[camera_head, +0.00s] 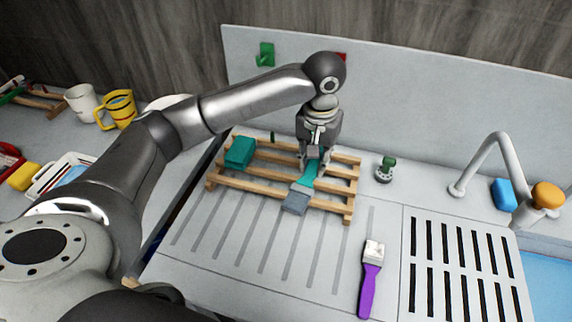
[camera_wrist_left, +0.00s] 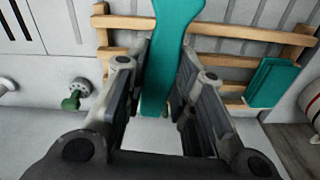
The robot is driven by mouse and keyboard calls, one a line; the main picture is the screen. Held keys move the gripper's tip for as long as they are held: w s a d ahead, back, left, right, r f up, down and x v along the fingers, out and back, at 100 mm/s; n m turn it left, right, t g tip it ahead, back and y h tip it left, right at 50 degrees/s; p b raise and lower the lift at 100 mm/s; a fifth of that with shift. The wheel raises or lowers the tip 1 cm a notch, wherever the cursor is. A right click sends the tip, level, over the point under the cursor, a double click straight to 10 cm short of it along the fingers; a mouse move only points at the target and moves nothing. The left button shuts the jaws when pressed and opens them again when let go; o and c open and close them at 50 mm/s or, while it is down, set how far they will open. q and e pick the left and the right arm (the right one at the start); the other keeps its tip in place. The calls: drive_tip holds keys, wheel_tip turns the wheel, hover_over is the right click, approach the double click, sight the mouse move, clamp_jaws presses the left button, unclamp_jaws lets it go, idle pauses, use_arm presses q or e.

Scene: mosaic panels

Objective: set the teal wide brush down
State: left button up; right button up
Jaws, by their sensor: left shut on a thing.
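The teal wide brush (camera_head: 308,176) has a teal handle and a grey bristle end. My left gripper (camera_head: 315,166) is shut on its handle, above the wooden slatted rack (camera_head: 333,206). The bristle end points toward the front of the rack. I cannot tell whether the brush touches the slats. In the left wrist view the teal handle (camera_wrist_left: 166,60) stands between the two fingers of the gripper (camera_wrist_left: 160,100). My right gripper is not in view.
A teal block (camera_head: 240,152) sits on the rack's left part. A purple brush (camera_head: 370,280) lies on the grooved drainboard in front. A small green-topped item (camera_head: 386,168) stands right of the rack. A tap (camera_head: 490,150) and blue sponge (camera_head: 503,194) are at right.

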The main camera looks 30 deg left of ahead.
use_arm(q)
drive_tip(key=a+r+n, duration=0.1)
drive_tip(key=a+n, duration=0.1)
drive_tip(key=p, duration=0.4)
hover_over(289, 158)
drive_tip(key=shift+g, duration=0.3)
drive_tip(key=f, duration=0.8)
drive_tip(key=shift+s+d+f, duration=0.25)
drive_tip(key=shift+d+f, duration=0.05)
drive_tip(key=shift+d, duration=0.1)
drive_tip(key=shift+w+a+f, duration=0.3)
drive_tip(key=shift+a+f, duration=0.1)
drive_tip(key=shift+f, duration=0.2)
wheel_tip(289, 158, down, 2)
drive_tip(key=shift+p, duration=0.95)
drive_tip(key=shift+f, duration=0.5)
drive_tip(key=shift+f, duration=0.1)
